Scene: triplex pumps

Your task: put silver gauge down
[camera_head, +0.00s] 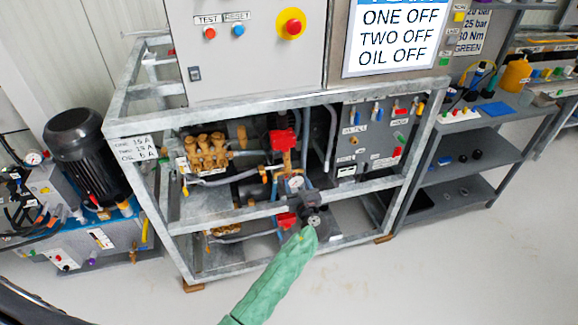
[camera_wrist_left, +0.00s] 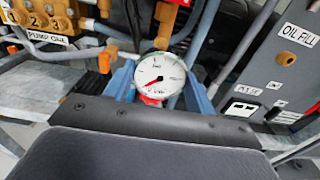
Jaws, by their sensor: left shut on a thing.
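The silver gauge (camera_wrist_left: 160,78) has a round white dial, a thin silver rim and a red needle. In the left wrist view it sits between the two blue fingers of my left gripper (camera_wrist_left: 158,92), which is shut on it. In the head view the gauge (camera_head: 296,182) shows small, just beyond the dark body of my left gripper (camera_head: 297,189). It is inside the open front of the pump frame, in front of brass and orange pipe fittings. Whether it touches a fitting behind it I cannot tell. My right gripper is not in view.
The galvanized frame (camera_head: 240,214) has a crossbar close to my left gripper. A brass pump (camera_head: 206,152) is left of the gauge, a red valve (camera_head: 283,140) above it, a grey panel (camera_head: 372,140) right. A shelf (camera_head: 470,190) stands farther right. The floor in front is clear.

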